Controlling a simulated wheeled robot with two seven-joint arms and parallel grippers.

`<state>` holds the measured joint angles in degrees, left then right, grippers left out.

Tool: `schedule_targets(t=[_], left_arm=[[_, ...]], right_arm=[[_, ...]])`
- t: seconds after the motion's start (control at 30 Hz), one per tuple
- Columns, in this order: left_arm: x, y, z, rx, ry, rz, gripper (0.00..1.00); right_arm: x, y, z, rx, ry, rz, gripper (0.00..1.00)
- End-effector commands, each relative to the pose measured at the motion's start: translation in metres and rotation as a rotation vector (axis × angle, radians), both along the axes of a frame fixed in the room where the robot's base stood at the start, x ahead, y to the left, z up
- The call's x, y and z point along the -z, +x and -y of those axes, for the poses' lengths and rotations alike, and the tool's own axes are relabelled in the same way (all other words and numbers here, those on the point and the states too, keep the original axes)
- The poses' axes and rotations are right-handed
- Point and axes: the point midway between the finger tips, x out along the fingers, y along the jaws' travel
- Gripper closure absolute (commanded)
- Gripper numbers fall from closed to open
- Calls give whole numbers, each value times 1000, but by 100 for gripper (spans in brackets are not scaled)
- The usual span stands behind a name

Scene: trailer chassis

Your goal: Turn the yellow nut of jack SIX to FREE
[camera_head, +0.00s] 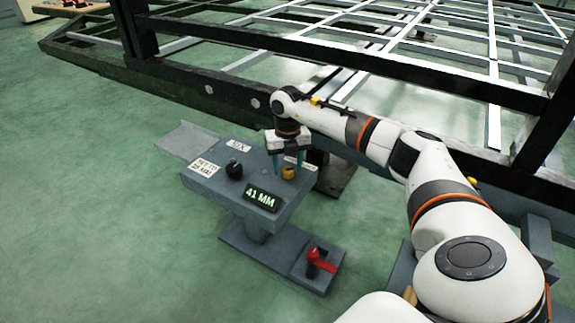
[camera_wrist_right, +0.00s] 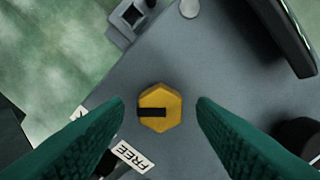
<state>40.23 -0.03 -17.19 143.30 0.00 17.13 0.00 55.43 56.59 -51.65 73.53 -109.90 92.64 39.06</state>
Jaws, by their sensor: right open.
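The yellow nut (camera_head: 288,172) sits on the grey top of the jack stand (camera_head: 226,178), near its right side. In the right wrist view the nut (camera_wrist_right: 160,107) is a hexagon with a black mark pointing left. A white FREE label (camera_wrist_right: 133,158) lies just below it there; another label is mostly hidden by a finger. My right gripper (camera_head: 288,165) points down over the nut. Its green fingers (camera_wrist_right: 158,125) are open, one on each side of the nut with gaps, not touching it. My left gripper is not in view.
A black knob (camera_head: 234,170), a 41 MM display (camera_head: 262,198) and white labels (camera_head: 203,167) share the stand top. A red-handled part (camera_head: 318,262) sits on the lower base. The dark trailer frame (camera_head: 360,60) runs close behind. Green floor is clear at left.

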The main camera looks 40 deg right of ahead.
Motion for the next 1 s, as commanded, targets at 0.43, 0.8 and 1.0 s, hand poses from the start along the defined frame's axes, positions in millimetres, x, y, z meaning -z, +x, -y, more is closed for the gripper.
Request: schedule_targets(t=[0.43,0.8,1.0], left_arm=[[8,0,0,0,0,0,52],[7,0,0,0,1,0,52],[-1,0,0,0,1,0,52]], right_arm=[[13,0,0,0,1,0,48],[12,0,0,-1,1,0,93],[10,0,0,-32,1,0,93]])
